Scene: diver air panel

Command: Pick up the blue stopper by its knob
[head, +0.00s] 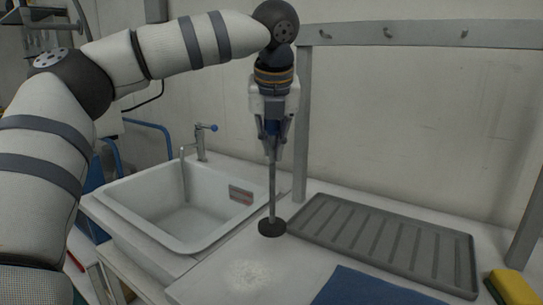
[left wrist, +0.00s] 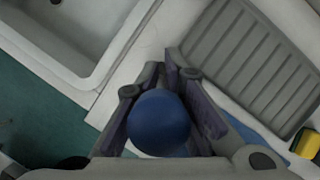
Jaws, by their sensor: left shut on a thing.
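The blue stopper has a round blue knob (left wrist: 160,123), a thin grey rod (head: 272,192) and a dark round disc (head: 272,228) at the bottom. My left gripper (head: 274,148) points down and is shut on the knob, with a finger on each side of it in the left wrist view. In the head view the fingers mostly hide the knob. The rod hangs upright below them. The disc shows over the counter between the sink and the grey tray; I cannot tell whether it touches the counter. My right gripper is not in view.
A white sink (head: 190,208) with a blue-handled tap (head: 201,143) lies to the left. A grey ribbed draining tray (head: 385,245) lies to the right. A blue cloth (head: 375,288) and a yellow sponge (head: 513,287) lie near the front. A grey rack post (head: 301,120) stands close behind the gripper.

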